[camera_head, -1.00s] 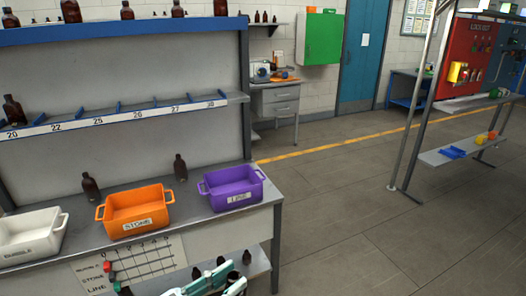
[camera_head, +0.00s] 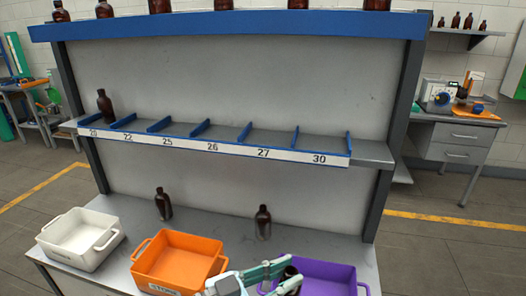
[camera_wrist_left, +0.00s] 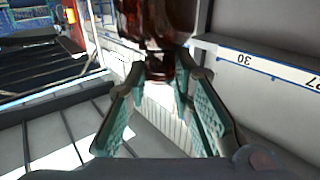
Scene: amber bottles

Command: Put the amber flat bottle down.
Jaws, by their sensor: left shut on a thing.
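My left gripper (camera_head: 284,272) is at the bottom of the head view, in front of the purple bin. It is shut on a dark amber bottle (camera_head: 291,274), of which only a small part shows there. In the left wrist view the bottle (camera_wrist_left: 155,22) is large and reddish brown. Its narrow neck is between the two green fingers of my gripper (camera_wrist_left: 160,75), and its body extends beyond the fingertips, cut off by the frame's top. I cannot tell whether it touches anything. My right gripper is not in view.
White (camera_head: 78,240), orange (camera_head: 180,262) and purple (camera_head: 330,272) bins line the bench front. Two amber bottles (camera_head: 163,204) (camera_head: 263,222) stand behind them. The numbered shelf (camera_head: 215,147) holds one bottle (camera_head: 104,104) at its left end; its other slots look empty. Several bottles stand on the top ledge.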

